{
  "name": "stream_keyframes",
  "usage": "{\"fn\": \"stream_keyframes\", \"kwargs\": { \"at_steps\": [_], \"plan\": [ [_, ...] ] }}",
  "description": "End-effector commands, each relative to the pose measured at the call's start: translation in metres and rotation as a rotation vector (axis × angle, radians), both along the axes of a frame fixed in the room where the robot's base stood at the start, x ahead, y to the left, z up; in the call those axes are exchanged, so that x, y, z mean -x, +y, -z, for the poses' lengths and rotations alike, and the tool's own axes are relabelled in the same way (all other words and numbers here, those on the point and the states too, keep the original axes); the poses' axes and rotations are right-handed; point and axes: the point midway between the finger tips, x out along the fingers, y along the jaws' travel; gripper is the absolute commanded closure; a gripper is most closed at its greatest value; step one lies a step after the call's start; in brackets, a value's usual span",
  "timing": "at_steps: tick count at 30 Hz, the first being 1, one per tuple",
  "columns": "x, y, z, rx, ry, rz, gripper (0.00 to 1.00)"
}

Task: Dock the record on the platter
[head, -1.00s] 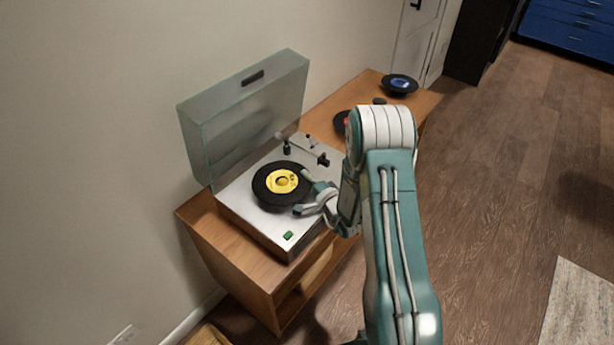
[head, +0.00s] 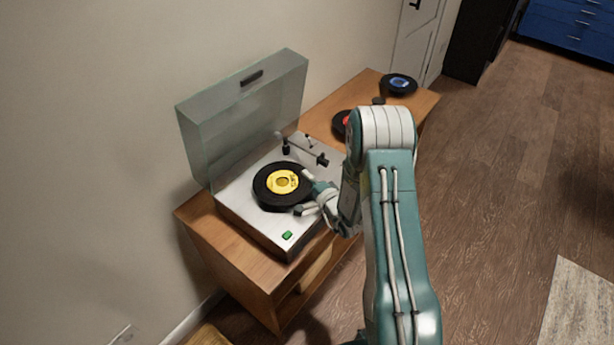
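A black record with a yellow label (head: 265,197) lies flat over the platter area of the turntable (head: 240,211). It covers the platter, and I cannot tell whether it rests fully on it. Something small shows at the label's centre. My gripper (head: 305,193) is at the record's right edge. Its two fingertips are spread apart, one towards the back and one towards the front, close to the rim. Whether they touch the rim is unclear.
The turntable's clear lid (head: 245,115) stands open behind. The tonearm (head: 305,150) lies just behind the record. A red-label record (head: 339,124) and a blue-label record (head: 399,84) lie farther back on the wooden cabinet (head: 330,104). A green button (head: 287,235) is at the front.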

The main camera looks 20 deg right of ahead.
Motion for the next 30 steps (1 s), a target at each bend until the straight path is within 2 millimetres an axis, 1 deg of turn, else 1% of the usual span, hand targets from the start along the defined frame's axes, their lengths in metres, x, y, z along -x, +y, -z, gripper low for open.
{"fn": "stream_keyframes", "kwargs": {
  "at_steps": [19, 30],
  "plan": [
    [0.000, 0.000, -0.016, 0.001, -0.001, 0.000, 1.00],
    [0.000, 0.000, -0.016, 0.000, 0.000, 0.000, 1.00]
  ]
}}
